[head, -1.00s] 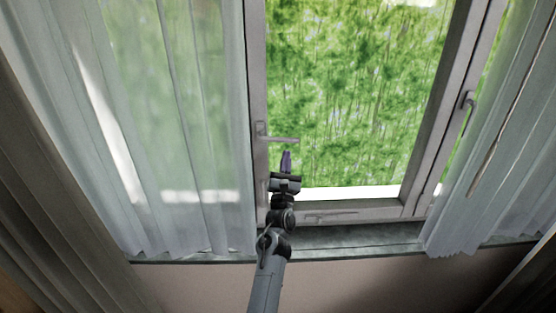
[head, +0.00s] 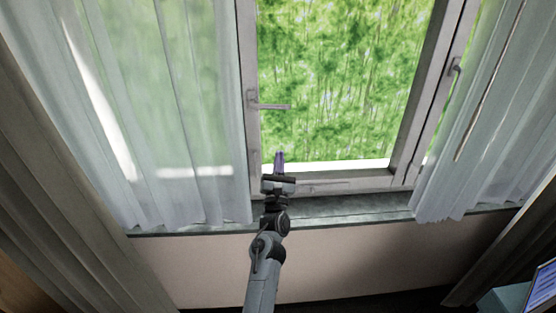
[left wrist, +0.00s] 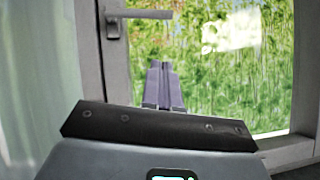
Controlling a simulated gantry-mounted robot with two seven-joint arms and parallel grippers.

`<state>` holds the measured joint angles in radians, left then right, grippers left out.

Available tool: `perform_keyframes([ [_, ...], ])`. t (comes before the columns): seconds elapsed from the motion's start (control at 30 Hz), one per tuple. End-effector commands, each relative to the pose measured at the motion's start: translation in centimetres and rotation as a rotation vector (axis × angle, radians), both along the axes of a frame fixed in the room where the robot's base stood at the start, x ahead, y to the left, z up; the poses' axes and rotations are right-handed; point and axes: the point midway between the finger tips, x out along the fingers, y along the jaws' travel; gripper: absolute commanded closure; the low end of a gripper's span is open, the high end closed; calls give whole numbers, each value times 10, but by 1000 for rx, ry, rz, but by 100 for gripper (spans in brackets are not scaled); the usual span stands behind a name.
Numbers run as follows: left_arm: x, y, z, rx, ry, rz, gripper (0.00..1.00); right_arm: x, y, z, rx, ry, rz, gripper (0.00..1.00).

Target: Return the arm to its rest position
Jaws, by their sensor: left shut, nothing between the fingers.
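My left gripper (head: 279,160) is in front of the lower left part of the window, below the window handle (head: 270,106). Its purple-grey fingers are shut and empty, and they also show in the left wrist view (left wrist: 162,84). A gap shows in the picture between the fingertips and the handle. The handle points right from the left side of the window frame, and it shows at the upper left of the left wrist view (left wrist: 140,14). My right gripper is not in view.
Sheer white curtains hang on the left (head: 160,130) and right (head: 475,130) of the window. The window sill (head: 340,208) runs below the frame (head: 345,186). A second handle (head: 455,66) is on the right frame. A screen (head: 543,287) shows at the bottom right.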

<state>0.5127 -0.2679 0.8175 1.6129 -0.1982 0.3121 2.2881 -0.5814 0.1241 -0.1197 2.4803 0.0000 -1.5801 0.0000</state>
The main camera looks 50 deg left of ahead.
Motion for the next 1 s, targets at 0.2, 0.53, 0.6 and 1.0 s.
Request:
perform_keyframes([
  [0.2,0,0,0,0,0,0,100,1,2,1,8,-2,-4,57],
  [0.53,-20,3,-66,31,136,-4,100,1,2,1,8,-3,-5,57],
  [0.6,-30,-4,-86,75,196,-24,100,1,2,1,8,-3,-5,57],
  [1.0,-92,-156,-196,643,958,-288,100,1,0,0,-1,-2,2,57],
])
